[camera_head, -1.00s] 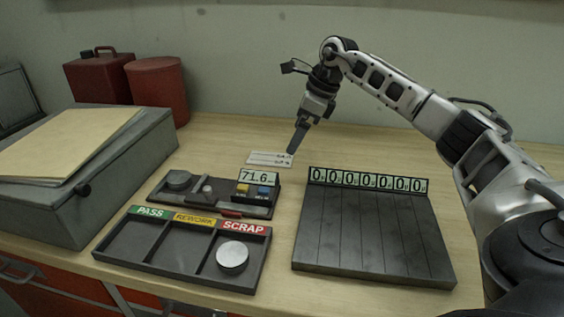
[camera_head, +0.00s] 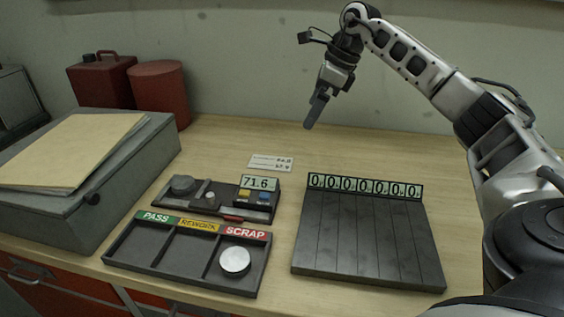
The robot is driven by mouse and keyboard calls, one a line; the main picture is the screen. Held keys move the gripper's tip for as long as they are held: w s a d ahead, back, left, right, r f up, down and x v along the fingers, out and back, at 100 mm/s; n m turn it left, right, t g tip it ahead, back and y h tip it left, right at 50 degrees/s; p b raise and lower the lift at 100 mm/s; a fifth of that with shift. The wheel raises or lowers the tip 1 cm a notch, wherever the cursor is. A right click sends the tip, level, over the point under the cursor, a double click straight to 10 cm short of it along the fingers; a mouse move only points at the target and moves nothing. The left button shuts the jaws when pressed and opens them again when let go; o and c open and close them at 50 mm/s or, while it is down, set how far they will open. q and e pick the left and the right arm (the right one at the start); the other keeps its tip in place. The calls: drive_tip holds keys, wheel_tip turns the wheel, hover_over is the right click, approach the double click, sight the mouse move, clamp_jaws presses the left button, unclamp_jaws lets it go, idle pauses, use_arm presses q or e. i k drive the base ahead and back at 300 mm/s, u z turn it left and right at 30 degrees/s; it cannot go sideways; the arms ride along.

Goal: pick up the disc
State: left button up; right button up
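A round silver disc (camera_head: 235,260) lies in the SCRAP compartment at the right end of the dark sorting tray (camera_head: 184,278). My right gripper (camera_head: 315,112) is above the back of the table, pointing down, well behind and to the right of the disc. Its fingers look close together with nothing visible between them, but I see them nearly edge-on and cannot tell whether they are shut. My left gripper is not in view.
A measuring device (camera_head: 217,197) with a 71.6 display stands behind the tray. A white card (camera_head: 270,163) lies behind it. A ribbed dark panel (camera_head: 368,240) with zero displays lies to the right. A grey case (camera_head: 117,180) stands left, with red containers (camera_head: 160,95) behind.

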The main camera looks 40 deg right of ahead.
sight(182, 185)
drive_tip(key=k, duration=1.5)
